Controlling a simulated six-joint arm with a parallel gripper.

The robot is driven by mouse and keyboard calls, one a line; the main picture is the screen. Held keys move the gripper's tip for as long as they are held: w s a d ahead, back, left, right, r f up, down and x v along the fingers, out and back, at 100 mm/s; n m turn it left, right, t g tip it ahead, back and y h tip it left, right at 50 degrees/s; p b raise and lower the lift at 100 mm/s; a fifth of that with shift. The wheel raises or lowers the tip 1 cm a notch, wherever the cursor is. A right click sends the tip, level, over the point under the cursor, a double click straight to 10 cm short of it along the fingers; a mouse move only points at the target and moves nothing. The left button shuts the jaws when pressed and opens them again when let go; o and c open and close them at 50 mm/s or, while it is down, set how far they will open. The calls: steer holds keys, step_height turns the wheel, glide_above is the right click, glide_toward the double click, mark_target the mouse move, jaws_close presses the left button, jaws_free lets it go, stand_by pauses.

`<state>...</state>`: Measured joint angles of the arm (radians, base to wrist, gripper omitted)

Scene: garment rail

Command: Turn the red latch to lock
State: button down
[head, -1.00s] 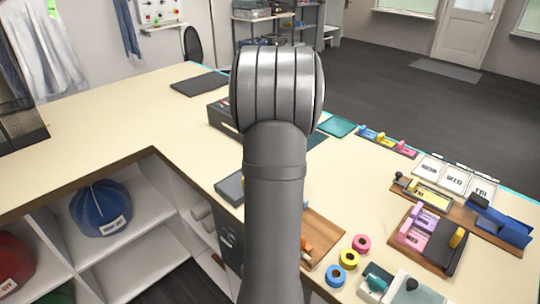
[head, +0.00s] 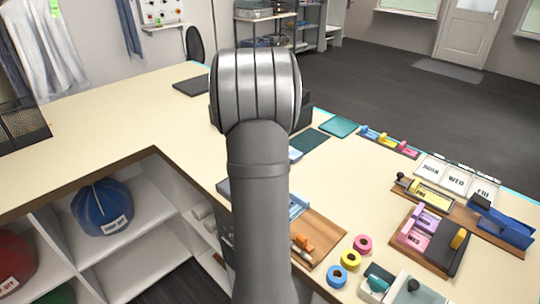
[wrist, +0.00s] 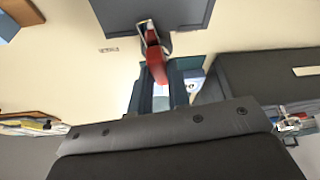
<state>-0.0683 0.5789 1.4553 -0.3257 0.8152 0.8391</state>
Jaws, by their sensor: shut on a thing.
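In the wrist view, the red latch (wrist: 156,64) sits on a small metal fitting at the edge of a dark grey-blue case (wrist: 185,14). The latch points down the picture, slightly slanted. My gripper (wrist: 158,80) has its dark teal fingers on either side of the latch's lower end and is shut on it. In the head view my own arm hides the gripper and the latch.
A dark box (wrist: 270,78) stands close on the right of the wrist view. In the head view, tape rolls (head: 349,260), a wooden board (head: 318,240) and labelled card holders (head: 440,172) lie on the cream counter (head: 120,105). The counter's left part is mostly clear.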

steer(key=shift+m+g+h, duration=0.3)
steer(key=shift+m, duration=0.8)
steer(key=c, duration=1.4)
jaws_free()
steer(key=shift+o, duration=0.2)
steer(key=shift+a+r, duration=0.1)
steer(key=v, duration=1.7)
steer(key=shift+r, duration=0.1)
